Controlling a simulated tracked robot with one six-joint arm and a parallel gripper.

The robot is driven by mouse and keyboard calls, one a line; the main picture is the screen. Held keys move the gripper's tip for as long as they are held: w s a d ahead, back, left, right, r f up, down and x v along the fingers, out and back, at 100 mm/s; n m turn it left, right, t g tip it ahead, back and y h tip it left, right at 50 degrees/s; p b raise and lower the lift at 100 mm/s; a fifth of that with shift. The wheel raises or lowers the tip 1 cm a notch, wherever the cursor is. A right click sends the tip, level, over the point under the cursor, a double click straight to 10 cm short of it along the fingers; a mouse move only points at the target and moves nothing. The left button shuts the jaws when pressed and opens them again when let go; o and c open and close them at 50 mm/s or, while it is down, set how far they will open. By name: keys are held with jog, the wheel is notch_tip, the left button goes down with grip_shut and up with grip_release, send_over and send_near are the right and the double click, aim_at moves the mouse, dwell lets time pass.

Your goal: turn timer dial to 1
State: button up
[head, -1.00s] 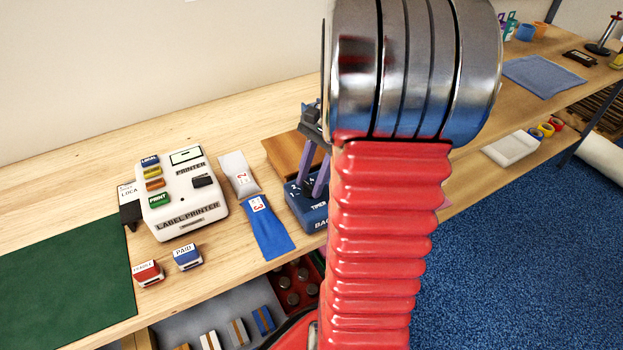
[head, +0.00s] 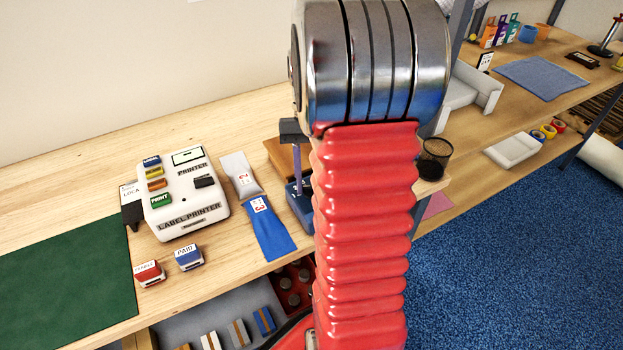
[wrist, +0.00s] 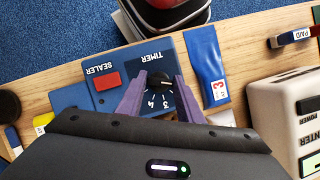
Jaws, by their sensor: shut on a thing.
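The blue bag sealer (head: 300,208) stands on the bench, largely hidden behind my red arm in the head view. In the wrist view its blue top (wrist: 113,62) appears upside down, with the label TIMER and a red button. The black timer dial (wrist: 157,80) sits among white numerals; a 3 and a 4 are readable, others are hidden. The dial's pale mark seems to point right in the wrist view, but the setting is too small to tell. My gripper (wrist: 160,79) has its purple fingers on either side of the dial, shut on it.
A label printer (head: 185,195), a grey and a blue pouch (head: 270,233) lie left of the sealer. Two stamps (head: 188,257) sit near the bench edge. A wooden block (head: 280,155) is behind the sealer. A black mesh cup (head: 434,160) stands right of my arm.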

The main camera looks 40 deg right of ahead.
jog(key=shift+w+n+h, duration=0.1)
jog(key=shift+n+h, duration=0.2)
jog(key=shift+n, duration=0.3)
jog(key=o, duration=1.1)
jog(key=shift+r, duration=0.1)
jog(key=v, duration=1.3)
jog(key=shift+w+d+r, duration=0.1)
jog(key=shift+w+r, duration=0.05)
jog(key=shift+r, duration=0.05)
